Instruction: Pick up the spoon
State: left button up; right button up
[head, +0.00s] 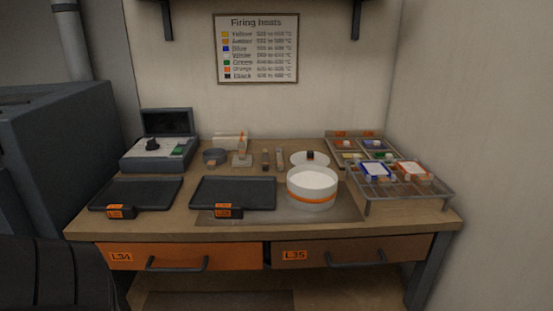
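I cannot make out a spoon for certain anywhere in the head view. Two small upright brownish items (272,159) stand at the back middle of the workbench (240,232), too small to identify. A white round dish (298,158) with a small dark object on it lies just right of them. A white tub with an orange band (311,188) stands in front of the dish and may hide things behind it. Neither of my grippers is in view.
Two dark trays (137,193) (234,192) with orange labels lie at left and centre. Drawers (182,257) (352,249) are shut.

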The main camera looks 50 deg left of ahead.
aim_at(280, 164)
jog(key=u, duration=1.45)
